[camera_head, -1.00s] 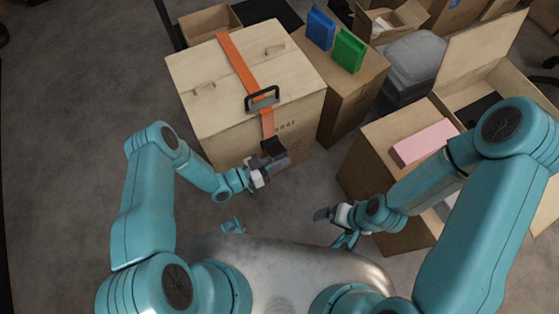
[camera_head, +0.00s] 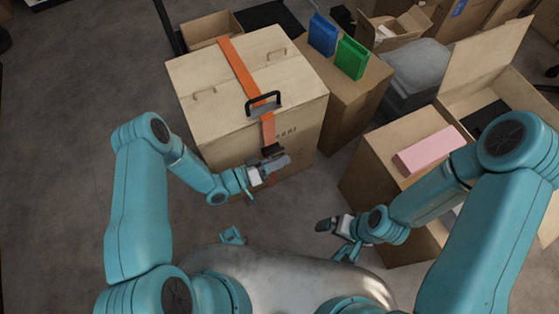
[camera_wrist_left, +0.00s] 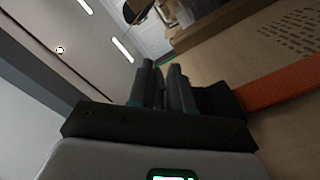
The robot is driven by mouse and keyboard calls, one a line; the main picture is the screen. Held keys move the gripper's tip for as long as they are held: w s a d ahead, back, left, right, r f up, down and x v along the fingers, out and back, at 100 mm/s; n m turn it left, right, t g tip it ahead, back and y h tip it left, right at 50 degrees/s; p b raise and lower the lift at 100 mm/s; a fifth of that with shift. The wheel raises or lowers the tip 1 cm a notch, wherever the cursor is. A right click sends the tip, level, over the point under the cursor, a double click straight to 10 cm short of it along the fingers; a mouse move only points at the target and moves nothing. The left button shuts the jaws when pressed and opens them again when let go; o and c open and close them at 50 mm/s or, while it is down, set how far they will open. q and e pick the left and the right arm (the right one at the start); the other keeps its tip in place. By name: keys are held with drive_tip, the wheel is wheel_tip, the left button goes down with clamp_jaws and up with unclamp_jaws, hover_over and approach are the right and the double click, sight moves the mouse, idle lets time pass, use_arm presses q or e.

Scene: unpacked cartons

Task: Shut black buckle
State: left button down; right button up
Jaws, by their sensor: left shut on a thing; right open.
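A large carton (camera_head: 225,95) has an orange strap (camera_head: 238,65) across its top and down its front face. A black U-shaped frame (camera_head: 264,95) stands up over the strap at the carton's top front edge. A dark piece (camera_head: 272,149) is lower on the strap. My left gripper (camera_head: 276,164) is at this piece, close to the front face, and shut on it. In the left wrist view the dark piece (camera_wrist_left: 222,98) is beside the fingers (camera_wrist_left: 165,84), with the orange strap running right; the grip itself is partly hidden. My right gripper (camera_head: 328,225) is open and empty, away from the carton.
A carton with a blue box (camera_head: 322,35) and a green box (camera_head: 351,56) stands right of the large carton. A pink box (camera_head: 430,150) lies on another carton near my right arm. Open cartons are behind. The floor (camera_head: 60,140) at the left is clear.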

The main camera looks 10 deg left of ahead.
use_arm(q)
drive_tip(key=shift+s+d+r, duration=0.15)
drive_tip(key=shift+d+r, duration=0.1)
drive_tip(key=c, duration=1.3)
unclamp_jaws()
drive_tip(key=shift+o, duration=0.5)
drive_tip(key=shift+r, duration=0.1)
drive_tip(key=shift+a, duration=0.1)
drive_tip(key=shift+f, duration=0.2)
drive_tip(key=shift+a, duration=0.2)
drive_tip(key=p+v, duration=0.1)
drive_tip(key=v, duration=1.5)
drive_tip(key=shift+p, duration=0.35)
